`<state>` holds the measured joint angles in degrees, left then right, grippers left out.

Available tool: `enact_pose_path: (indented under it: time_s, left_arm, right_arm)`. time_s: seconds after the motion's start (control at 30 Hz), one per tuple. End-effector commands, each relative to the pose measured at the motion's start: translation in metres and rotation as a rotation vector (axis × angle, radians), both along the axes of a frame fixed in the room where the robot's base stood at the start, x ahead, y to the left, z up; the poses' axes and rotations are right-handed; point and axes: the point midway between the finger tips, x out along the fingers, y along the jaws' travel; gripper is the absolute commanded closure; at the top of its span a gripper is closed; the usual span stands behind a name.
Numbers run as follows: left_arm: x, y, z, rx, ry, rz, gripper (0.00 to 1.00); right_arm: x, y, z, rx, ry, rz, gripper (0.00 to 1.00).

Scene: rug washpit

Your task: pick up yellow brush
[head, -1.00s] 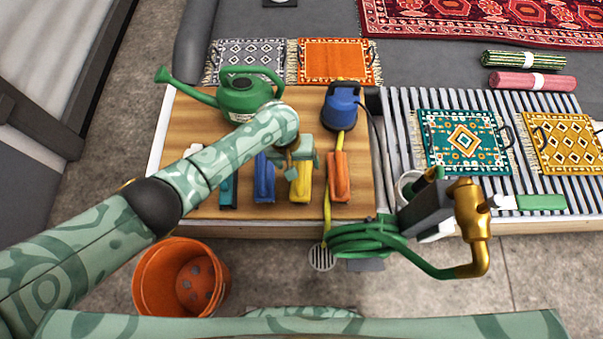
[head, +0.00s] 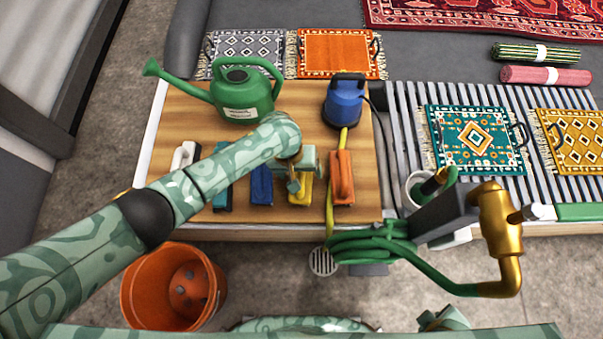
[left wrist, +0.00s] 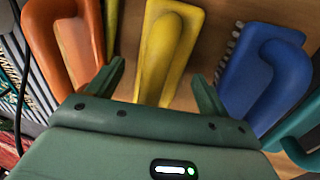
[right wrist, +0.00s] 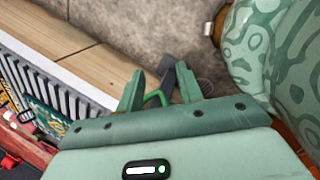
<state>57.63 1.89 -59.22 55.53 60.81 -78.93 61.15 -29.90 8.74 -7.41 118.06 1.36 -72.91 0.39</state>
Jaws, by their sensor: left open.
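The yellow brush (head: 301,192) lies on the wooden board among other brushes, partly hidden under my left gripper (head: 297,180) in the head view. In the left wrist view, the yellow brush (left wrist: 170,45) shows its raised handle between the two spread fingers of my left gripper (left wrist: 158,76). The gripper is open and holds nothing; I cannot tell its exact height above the brush. My right gripper (right wrist: 159,86) is open and empty in the right wrist view, over the floor beside the platform.
An orange brush (head: 342,178) and a blue brush (head: 261,186) lie close on either side. A teal brush (head: 222,196) and white-handled brush (head: 184,157) are further left. A green watering can (head: 243,98), blue pump (head: 344,105), coiled green hose (head: 370,244) and orange bucket (head: 172,290) surround the area.

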Motion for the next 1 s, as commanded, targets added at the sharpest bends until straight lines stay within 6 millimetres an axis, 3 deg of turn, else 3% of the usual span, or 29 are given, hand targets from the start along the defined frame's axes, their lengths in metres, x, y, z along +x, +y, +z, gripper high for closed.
enact_pose_path:
  time_s: [0.27, 0.4, 0.47, 0.87, 1.0]
  left_arm:
    - [0.000, 0.000, 0.000, 0.000, -0.001, 0.000, 0.21]
    - [0.000, 0.000, 0.000, 0.000, -0.001, 0.000, 0.60]
    - [0.000, 0.000, 0.000, 0.000, -0.001, 0.000, 0.73]
    - [0.000, 0.000, 0.003, 0.000, -0.002, -0.001, 0.73]
    - [0.001, -0.001, 0.013, 0.000, -0.004, 0.000, 0.73]
  right_arm:
    - [0.002, 0.000, 0.003, -0.002, -0.004, 0.001, 0.64]
    - [0.002, 0.000, 0.003, -0.002, -0.004, 0.001, 0.64]
    - [0.002, 0.000, 0.003, -0.002, -0.004, 0.001, 0.64]
    - [0.002, 0.000, 0.004, 0.002, -0.010, -0.001, 0.64]
    - [-0.015, 0.001, -0.014, 0.016, 0.024, -0.010, 0.64]
